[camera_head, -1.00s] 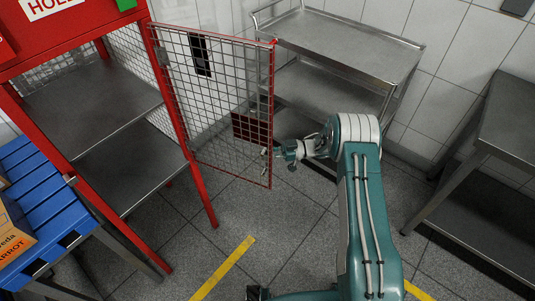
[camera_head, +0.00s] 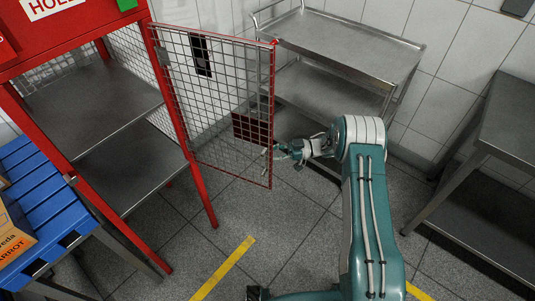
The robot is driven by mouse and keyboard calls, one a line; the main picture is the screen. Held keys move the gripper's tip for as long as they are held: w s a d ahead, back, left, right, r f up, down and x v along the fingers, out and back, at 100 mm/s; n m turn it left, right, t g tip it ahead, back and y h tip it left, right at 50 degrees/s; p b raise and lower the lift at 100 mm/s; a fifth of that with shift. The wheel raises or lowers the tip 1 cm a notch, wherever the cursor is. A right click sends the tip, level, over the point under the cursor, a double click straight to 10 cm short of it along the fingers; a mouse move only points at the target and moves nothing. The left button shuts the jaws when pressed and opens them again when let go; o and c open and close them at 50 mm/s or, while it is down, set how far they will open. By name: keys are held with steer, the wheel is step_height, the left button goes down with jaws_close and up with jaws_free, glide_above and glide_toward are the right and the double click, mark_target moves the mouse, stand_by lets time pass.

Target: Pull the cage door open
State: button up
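The cage door (camera_head: 215,105) is a red frame with wire mesh, hinged on the red cage's right front post. It stands swung wide open to the right, and the cage's front (camera_head: 95,100) is uncovered, with two grey shelves inside. My gripper (camera_head: 272,150) is at the door's free edge, low down, at the end of my teal and white arm. The fingers are small in this view. I cannot tell whether they touch the door or are closed on anything.
A steel trolley (camera_head: 345,45) stands behind the door by the tiled wall. A metal table (camera_head: 510,120) is at the right. A blue roller conveyor (camera_head: 45,205) with a cardboard box (camera_head: 14,232) is at the left. The floor in front of the cage is clear.

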steer(key=w+d, duration=0.1)
steer(key=d, duration=0.8)
steer(key=shift+w+d, duration=0.25)
steer(key=shift+d, duration=0.1)
